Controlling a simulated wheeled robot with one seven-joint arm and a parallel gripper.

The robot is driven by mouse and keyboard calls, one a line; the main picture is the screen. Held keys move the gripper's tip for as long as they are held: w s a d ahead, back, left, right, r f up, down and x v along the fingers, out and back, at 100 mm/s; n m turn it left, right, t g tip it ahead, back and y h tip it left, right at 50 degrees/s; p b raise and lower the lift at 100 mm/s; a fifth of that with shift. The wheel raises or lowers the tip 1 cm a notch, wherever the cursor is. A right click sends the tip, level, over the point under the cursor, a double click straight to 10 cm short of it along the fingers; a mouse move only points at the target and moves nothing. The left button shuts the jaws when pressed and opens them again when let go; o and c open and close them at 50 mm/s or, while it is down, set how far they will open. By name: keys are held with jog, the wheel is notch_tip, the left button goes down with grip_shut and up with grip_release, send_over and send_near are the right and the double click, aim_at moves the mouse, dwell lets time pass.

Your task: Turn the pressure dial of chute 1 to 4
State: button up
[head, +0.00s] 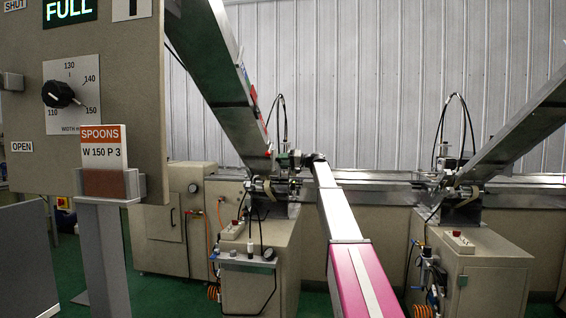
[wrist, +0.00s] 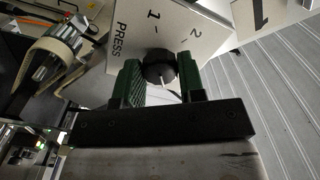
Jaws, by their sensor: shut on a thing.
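The pressure dial (wrist: 159,68) is a black round knob with a white pointer line, on a pale panel (wrist: 185,30) marked "PRESS", "1" and "2" in the wrist view. The rest of its scale is hidden or out of view. My gripper (wrist: 160,75) has its green fingers on either side of the knob and is shut on it. The pointer line shows on the knob's near side; I cannot tell which number it stands at. In the head view my gripper (head: 293,159) is at the left chute's machine, and the dial is too small to make out.
The left chute (head: 215,75) slopes down to the machine beside my gripper. Cables and a metal roller part (wrist: 50,60) are close on the wrist view's left. A panel with a width dial (head: 57,94) and a "SPOONS W 150 P 3" card (head: 102,146) stand at front left.

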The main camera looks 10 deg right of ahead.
jog(key=shift+m, duration=0.3)
dwell(0.4)
jog(key=o, duration=0.9)
jog(key=shift+d, duration=0.15)
jog(key=v, duration=1)
jog(key=shift+s+d, duration=0.15)
jog(key=shift+d, duration=0.15)
